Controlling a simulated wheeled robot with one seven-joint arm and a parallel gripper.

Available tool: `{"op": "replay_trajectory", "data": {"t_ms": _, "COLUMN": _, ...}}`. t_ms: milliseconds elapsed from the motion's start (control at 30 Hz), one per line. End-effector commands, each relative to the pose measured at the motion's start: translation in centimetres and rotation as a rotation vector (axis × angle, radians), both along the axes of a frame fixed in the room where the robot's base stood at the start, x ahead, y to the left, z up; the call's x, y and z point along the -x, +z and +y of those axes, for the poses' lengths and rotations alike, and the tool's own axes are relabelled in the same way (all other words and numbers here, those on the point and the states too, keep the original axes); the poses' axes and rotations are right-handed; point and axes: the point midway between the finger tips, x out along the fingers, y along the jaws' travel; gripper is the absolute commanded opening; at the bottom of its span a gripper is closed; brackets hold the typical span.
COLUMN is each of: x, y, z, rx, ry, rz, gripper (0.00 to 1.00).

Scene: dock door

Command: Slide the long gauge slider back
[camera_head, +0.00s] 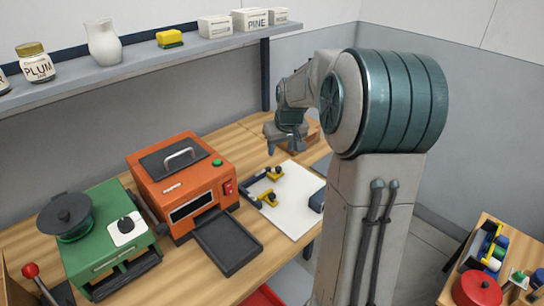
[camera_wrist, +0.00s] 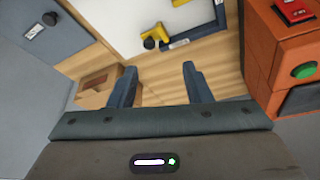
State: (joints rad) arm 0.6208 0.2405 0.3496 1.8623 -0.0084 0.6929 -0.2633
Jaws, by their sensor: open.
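A white board (camera_head: 295,205) lies on the wooden bench, with a dark blue angled gauge rail (camera_head: 258,181) along its left side. Two yellow sliders with black knobs sit by the rail: one at the far end (camera_head: 275,172), one nearer (camera_head: 268,198). I cannot tell which is the long one. In the wrist view, one yellow slider (camera_wrist: 157,38) and the rail (camera_wrist: 197,36) show beyond my fingers; the other is cut off at the top edge. My gripper (camera_head: 285,150) is open and empty above the bench, behind the board, apart from both sliders.
An orange machine (camera_head: 170,195) with a black tray (camera_head: 228,242) stands left of the board. A green machine (camera_head: 105,250) is further left. A wooden box (camera_wrist: 97,87) is left of my fingers in the wrist view. A shelf (camera_head: 130,75) runs along the wall.

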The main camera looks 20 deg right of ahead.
Motion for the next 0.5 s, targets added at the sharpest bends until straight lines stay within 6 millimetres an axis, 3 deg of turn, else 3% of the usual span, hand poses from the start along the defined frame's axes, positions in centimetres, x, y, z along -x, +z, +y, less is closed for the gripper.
{"op": "replay_trajectory", "data": {"t_ms": 33, "x": -0.8, "y": -0.3, "z": -1.1, "rx": -0.008, "ry": -0.008, "rz": -0.007, "gripper": 0.45}}
{"op": "replay_trajectory", "data": {"t_ms": 200, "x": -2.0, "y": -0.8, "z": -2.7, "rx": -0.02, "ry": -0.013, "rz": -0.024, "gripper": 0.45}}
{"op": "replay_trajectory", "data": {"t_ms": 367, "x": -2.7, "y": -2.1, "z": -2.8, "rx": -0.021, "ry": -0.014, "rz": -0.024, "gripper": 0.45}}
{"op": "replay_trajectory", "data": {"t_ms": 500, "x": -3.5, "y": -4.4, "z": -2.9, "rx": -0.021, "ry": -0.013, "rz": -0.023, "gripper": 0.45}}
